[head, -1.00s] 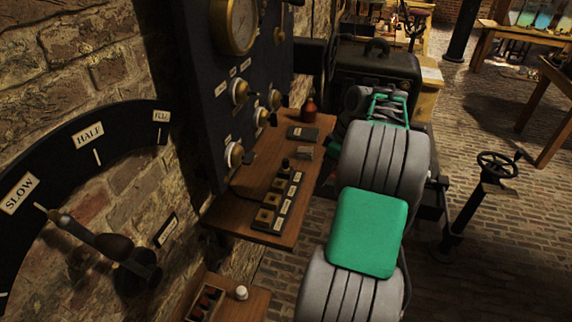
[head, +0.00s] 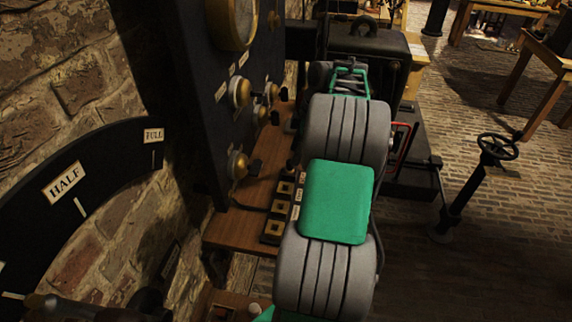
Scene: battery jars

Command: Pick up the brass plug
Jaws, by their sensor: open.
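I cannot make out the brass plug for certain. A black block with square brass sockets (head: 278,212) lies on the wooden shelf, to the left of my arm. A small dark knob (head: 291,164) shows behind the sockets, partly covered by my arm; I cannot tell whether it belongs to the plug. My gripper (head: 349,78), green and dark grey, is small at the far end of my arm, beyond the block and in front of a black case. It is open. Its fingertips are hard to make out and I see nothing between them.
A dark panel (head: 205,105) with brass knobs and a gauge rises left of the shelf (head: 228,232). A curved speed scale (head: 95,180) is on the brick wall. A black case (head: 385,58) stands behind my gripper. A handwheel on a post (head: 497,148) stands right, with open brick floor around it.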

